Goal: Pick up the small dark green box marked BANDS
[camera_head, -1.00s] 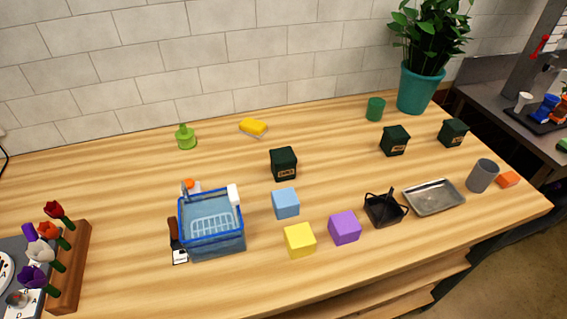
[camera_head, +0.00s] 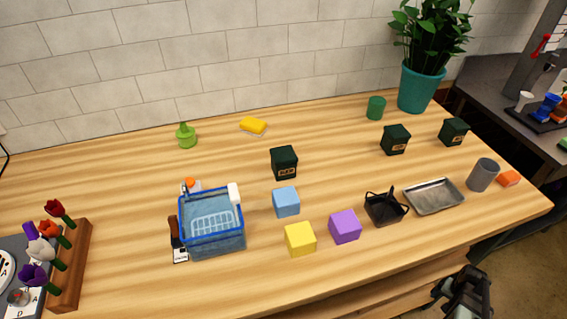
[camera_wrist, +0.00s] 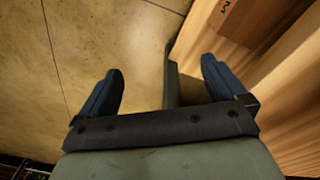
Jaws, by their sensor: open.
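Three small dark green boxes with labels stand on the wooden table in the head view. One box (camera_head: 284,163) is near the middle, behind the light blue cube. A second box (camera_head: 395,140) stands to the right, and a third box (camera_head: 453,133) is farther right. The lettering is too small to tell which one reads BANDS. My gripper (camera_wrist: 162,67) is open and empty in the wrist view, over the floor beside the wooden table side. Part of my arm shows at the lower right of the head view, off the table's front edge, far from the boxes.
Light blue (camera_head: 286,202), yellow (camera_head: 300,239) and purple (camera_head: 345,227) cubes stand in front of the middle box. A black caddy (camera_head: 386,208), metal tray (camera_head: 434,196) and grey cylinder (camera_head: 483,175) line the right front. A blue basket (camera_head: 212,232) stands left. Table between middle and right boxes is clear.

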